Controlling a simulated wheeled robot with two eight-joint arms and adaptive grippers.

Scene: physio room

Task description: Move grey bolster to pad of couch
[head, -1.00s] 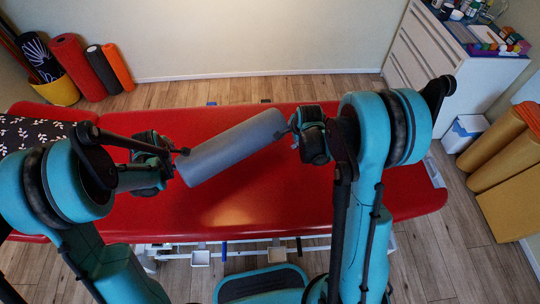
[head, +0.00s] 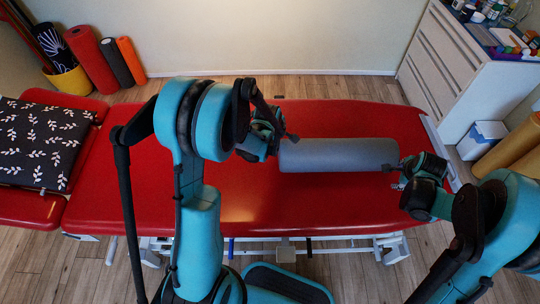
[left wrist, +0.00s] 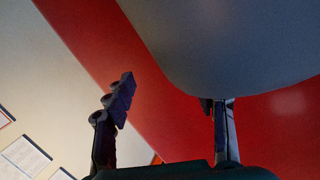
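The grey bolster (head: 338,155) is level, left to right, over the right part of the red pad of the couch (head: 240,205). I cannot tell whether it rests on the pad or is just above it. My left gripper (head: 284,130) is at its left end and my right gripper (head: 393,177) at its right end. In the left wrist view, the left fingers (left wrist: 170,112) are wide apart, and the bolster (left wrist: 240,40) looms large at upper right, covering part of the right finger. The right fingertips look spread at the bolster's end; their contact is unclear.
A dark leaf-patterned pillow (head: 42,145) lies on the couch's left end. A white drawer cabinet (head: 450,70) and yellow rolls (head: 510,150) stand at right. Rolled mats (head: 90,58) and a yellow basket (head: 68,80) stand at back left. The middle of the pad is clear.

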